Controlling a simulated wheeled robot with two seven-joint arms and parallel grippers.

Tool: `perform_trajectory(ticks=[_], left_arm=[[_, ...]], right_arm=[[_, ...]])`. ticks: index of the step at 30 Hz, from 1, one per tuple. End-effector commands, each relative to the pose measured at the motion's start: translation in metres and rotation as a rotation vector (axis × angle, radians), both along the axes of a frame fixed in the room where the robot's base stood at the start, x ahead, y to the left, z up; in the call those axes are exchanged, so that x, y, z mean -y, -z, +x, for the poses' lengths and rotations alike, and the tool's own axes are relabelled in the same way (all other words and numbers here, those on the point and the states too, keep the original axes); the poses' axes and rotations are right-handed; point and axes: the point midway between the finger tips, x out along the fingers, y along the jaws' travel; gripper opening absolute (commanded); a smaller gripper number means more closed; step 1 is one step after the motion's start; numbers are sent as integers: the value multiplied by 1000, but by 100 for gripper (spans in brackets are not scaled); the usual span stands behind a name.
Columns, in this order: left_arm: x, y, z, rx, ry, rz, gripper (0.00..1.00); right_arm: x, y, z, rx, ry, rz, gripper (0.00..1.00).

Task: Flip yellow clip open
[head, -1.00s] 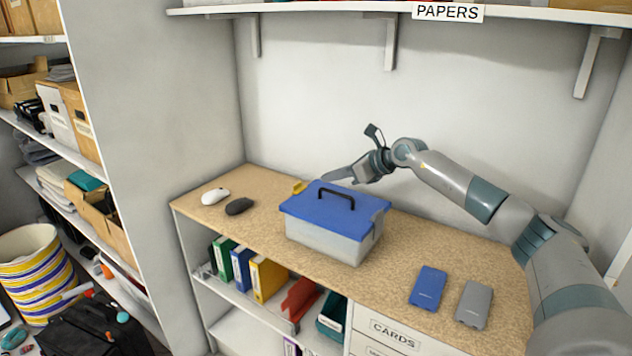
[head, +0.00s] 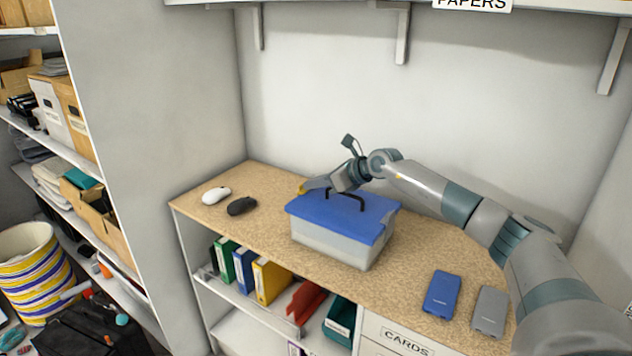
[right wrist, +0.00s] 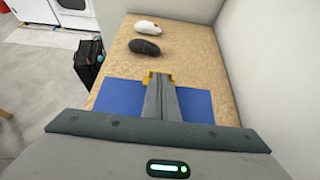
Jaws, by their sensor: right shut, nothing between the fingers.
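The box has a blue lid (head: 340,221) and a pale translucent body (head: 328,244), and it stands on the wooden counter. The yellow clip (head: 301,189) is at the lid's left end. It also shows in the right wrist view (right wrist: 148,76), just past the lid's edge. My right gripper (head: 309,185) is shut and empty. Its fingers reach over the lid, with the tips at the clip and covering part of it. In the right wrist view the fingertips (right wrist: 160,78) overlap the clip's middle. I cannot tell whether they touch it. My left gripper is out of view.
A white mouse (head: 216,195) and a black mouse (head: 241,206) lie left of the box. A blue phone-like slab (head: 442,292) and a grey one (head: 490,311) lie at the right. A black handle (head: 346,198) rises from the lid. A wall stands behind the counter.

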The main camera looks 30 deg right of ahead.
Motion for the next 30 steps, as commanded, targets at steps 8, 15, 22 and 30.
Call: perform_trajectory(ticks=[8,15,22,30], left_arm=[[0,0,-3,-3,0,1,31],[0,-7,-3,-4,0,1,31],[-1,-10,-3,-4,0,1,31],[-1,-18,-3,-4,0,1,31]], right_arm=[[0,0,0,0,0,0,0],[-2,-4,3,-25,0,-9,0],[-2,-4,5,-53,0,-21,0],[-4,-6,9,-89,0,-35,0]])
